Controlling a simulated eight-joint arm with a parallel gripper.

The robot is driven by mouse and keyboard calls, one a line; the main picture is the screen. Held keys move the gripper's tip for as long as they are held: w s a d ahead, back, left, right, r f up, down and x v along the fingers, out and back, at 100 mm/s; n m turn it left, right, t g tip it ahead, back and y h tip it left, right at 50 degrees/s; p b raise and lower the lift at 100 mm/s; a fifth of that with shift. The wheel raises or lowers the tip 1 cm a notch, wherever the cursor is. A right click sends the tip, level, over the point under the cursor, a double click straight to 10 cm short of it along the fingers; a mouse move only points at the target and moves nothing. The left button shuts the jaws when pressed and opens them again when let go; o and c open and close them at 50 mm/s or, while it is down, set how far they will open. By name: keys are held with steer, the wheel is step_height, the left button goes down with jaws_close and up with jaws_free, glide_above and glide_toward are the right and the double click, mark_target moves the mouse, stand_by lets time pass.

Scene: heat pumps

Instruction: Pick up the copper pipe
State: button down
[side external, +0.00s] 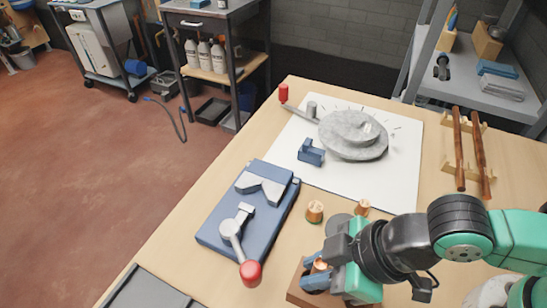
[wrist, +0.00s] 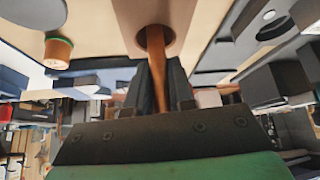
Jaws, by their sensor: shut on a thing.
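A copper pipe (wrist: 156,65) shows in the wrist view between the two dark fingers of my gripper (wrist: 160,85). My gripper is shut on it. The pipe's far end meets a round hole in a wooden block (wrist: 185,15); whether it is still seated in the hole I cannot tell. In the side view my gripper (side external: 320,279) is low at the wooden block (side external: 300,293) near the table's front edge. A copper-coloured end (side external: 319,265) shows at the fingers; the rest of the pipe is hidden there.
Two short copper-topped pieces (side external: 315,211) (side external: 362,207) stand behind my gripper. A blue fixture with a red-knobbed lever (side external: 250,272) is to the left. A white mat (side external: 400,165) holds a grey disc. Two long brown rods (side external: 458,150) rest on wooden holders at right.

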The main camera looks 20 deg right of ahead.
steer(key=shift+r, duration=0.2)
step_height(320, 180, up, 20)
steer(key=shift+f, duration=0.2)
stand_by(0.8)
steer(key=w+a+m+t+h, duration=0.1)
steer(key=w+m, duration=0.2)
steer(key=w, duration=0.5)
steer(key=w+a+f+m+t+h, duration=0.1)
steer(key=w+m, duration=0.2)
steer(key=w, duration=0.5)
steer(key=shift+w+a+f+h, duration=0.2)
steer(key=shift+a+h, duration=0.1)
